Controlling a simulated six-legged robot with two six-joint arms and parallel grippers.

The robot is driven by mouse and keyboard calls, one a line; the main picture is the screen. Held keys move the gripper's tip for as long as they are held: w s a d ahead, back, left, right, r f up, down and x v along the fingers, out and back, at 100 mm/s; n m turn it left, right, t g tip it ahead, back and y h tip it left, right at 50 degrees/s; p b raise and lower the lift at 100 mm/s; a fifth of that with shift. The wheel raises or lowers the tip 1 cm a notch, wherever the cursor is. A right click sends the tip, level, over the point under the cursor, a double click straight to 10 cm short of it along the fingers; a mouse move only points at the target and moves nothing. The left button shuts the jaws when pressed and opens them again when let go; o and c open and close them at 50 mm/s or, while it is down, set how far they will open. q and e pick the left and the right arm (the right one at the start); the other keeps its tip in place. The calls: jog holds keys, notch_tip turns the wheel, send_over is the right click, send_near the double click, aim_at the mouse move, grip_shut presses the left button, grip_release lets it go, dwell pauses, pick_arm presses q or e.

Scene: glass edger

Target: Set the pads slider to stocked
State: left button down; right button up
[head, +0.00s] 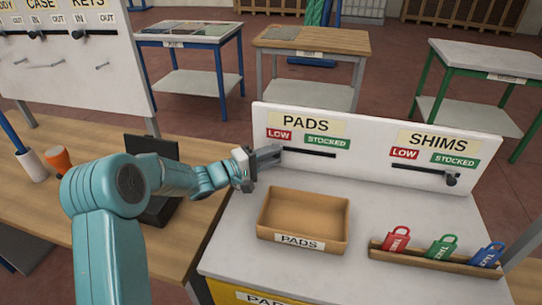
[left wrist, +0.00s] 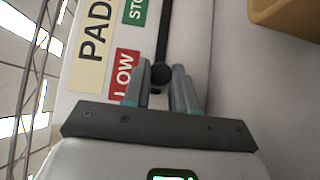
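The PADS panel (head: 360,140) stands upright at the back of a grey bench top. Its slider slot (head: 318,153) runs under a red LOW label (head: 279,135) and a green STOCKED label (head: 327,142). My left gripper (head: 266,156) is at the slot's left end, below LOW, and hides the knob in the head view. The knob is by the LOW label (left wrist: 125,70). My right gripper is not in view.
The SHIMS slider knob (head: 452,180) is at the right end of its slot. A tan PADS tray (head: 303,220) sits in front of the panel. A wooden rack (head: 430,262) holds red, green and blue tags. A dark stand (head: 150,190) is behind my left arm.

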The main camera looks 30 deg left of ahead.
pick_arm(q)
jog(key=shift+w+d, duration=0.2)
jog(key=shift+d, duration=0.55)
jog(key=shift+w+d, duration=0.2)
jog(key=shift+d, duration=0.6)
jog(key=shift+w+d, duration=0.2)
jog(key=shift+d, duration=0.55)
jog(key=shift+a, duration=0.1)
jog(key=c, duration=0.9)
grip_release()
jog(key=shift+s+a, duration=0.1)
jog(key=shift+s+a, duration=0.15)
jog(key=shift+s, duration=0.05)
jog(key=b+v, duration=0.2)
jog(key=v, duration=1.3)
jog(key=shift+s+a, duration=0.15)
jog(key=shift+s, duration=0.15)
